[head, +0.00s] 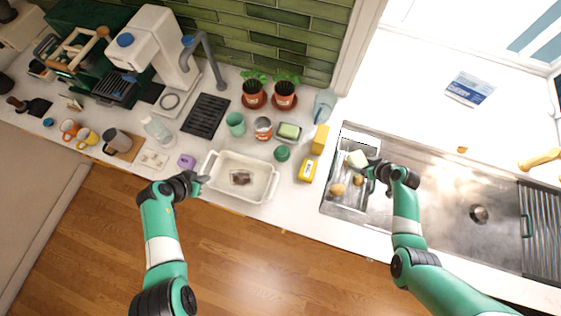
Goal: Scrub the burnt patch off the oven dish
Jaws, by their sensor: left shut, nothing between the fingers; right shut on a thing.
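The white oven dish (264,172) stands on the counter near its front edge. A dark brown burnt patch (240,177) shows on its floor. My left gripper (203,180) is shut and empty at the dish's left end; whether it touches the handle I cannot tell. My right gripper (368,168) is shut on a pale block (357,159), perhaps a sponge, over the left part of the sink. The gripper hides part of the block.
A yellow box (307,169), a yellow block (320,140) and a green round item (282,153) stand right of the dish. A purple item (186,161) lies to its left. Cups and a can (263,128) stand behind. The steel sink (450,205) is on the right.

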